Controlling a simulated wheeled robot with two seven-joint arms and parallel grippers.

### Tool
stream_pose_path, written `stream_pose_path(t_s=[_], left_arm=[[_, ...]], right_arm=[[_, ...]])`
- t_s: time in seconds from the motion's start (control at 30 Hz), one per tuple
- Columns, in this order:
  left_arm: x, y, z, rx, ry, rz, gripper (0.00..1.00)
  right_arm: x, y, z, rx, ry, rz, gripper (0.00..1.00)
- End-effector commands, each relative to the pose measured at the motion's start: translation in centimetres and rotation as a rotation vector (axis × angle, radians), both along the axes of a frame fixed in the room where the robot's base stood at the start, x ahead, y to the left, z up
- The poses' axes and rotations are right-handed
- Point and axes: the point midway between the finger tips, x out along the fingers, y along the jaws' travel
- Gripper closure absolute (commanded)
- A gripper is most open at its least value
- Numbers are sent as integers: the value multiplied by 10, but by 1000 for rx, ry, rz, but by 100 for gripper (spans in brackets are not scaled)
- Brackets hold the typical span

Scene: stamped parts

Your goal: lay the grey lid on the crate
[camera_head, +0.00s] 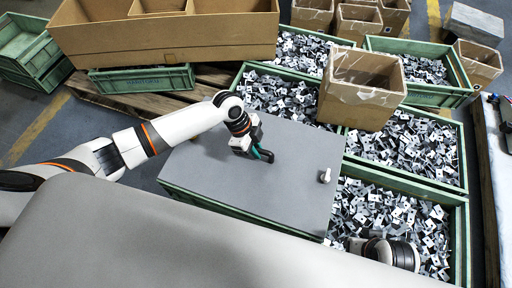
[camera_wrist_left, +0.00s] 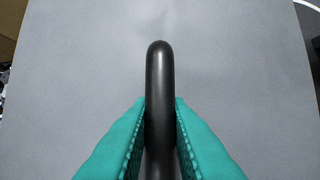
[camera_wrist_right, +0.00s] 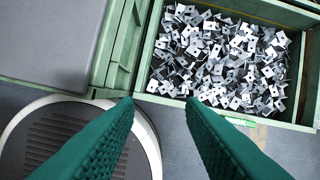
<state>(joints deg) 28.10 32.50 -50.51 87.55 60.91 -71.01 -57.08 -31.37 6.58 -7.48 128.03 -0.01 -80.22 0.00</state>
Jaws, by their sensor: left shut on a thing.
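The flat grey lid (camera_head: 250,190) covers the top of a green crate (camera_head: 240,212), whose wall shows below the lid's near edge. I cannot tell whether the lid touches the rim all round. My left gripper (camera_head: 262,155) is shut on the lid's black handle; in the left wrist view the teal fingers press on both sides of the handle (camera_wrist_left: 160,95). The lid also shows at the upper left of the right wrist view (camera_wrist_right: 45,40). My right gripper (camera_wrist_right: 160,120) is open and empty beside the crate; its fingers are out of sight in the head view.
Green crates full of metal parts (camera_head: 405,150) stand right of and behind the lidded crate. An open cardboard box (camera_head: 360,90) sits on them, close to the lid's far right corner. A small white piece (camera_head: 325,176) shows near the lid's right edge.

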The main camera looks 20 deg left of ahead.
Motion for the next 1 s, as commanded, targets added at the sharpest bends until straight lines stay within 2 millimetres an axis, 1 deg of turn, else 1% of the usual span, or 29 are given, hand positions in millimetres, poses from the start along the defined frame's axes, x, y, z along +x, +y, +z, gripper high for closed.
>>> stream_pose_path(t_s=[0.2,0.23,0.3,0.37,0.6,0.73,0.77,0.8,0.87,1.0], left_arm=[[1,-1,-1,-2,-2,0,100],[1,-1,-1,-2,-3,0,79],[1,-1,-1,-2,-2,0,68],[1,-1,-1,-2,-2,0,59],[-1,0,-3,2,2,0,59],[0,3,3,1,0,0,59],[0,4,7,1,0,0,59],[0,6,12,2,-1,0,59],[0,10,22,2,-1,-1,59],[2,22,52,2,-4,-1,59]], right_arm=[[0,0,6,0,-4,0,64],[1,0,8,0,-6,0,64],[1,0,8,-1,-7,0,64],[1,0,8,-1,-7,0,64],[1,-1,6,-1,-6,-1,64],[2,0,8,0,-12,0,64],[3,0,4,0,-11,1,64],[4,0,-5,-2,-1,3,64],[5,0,-16,-2,6,4,64],[5,1,-42,-2,22,5,64]])
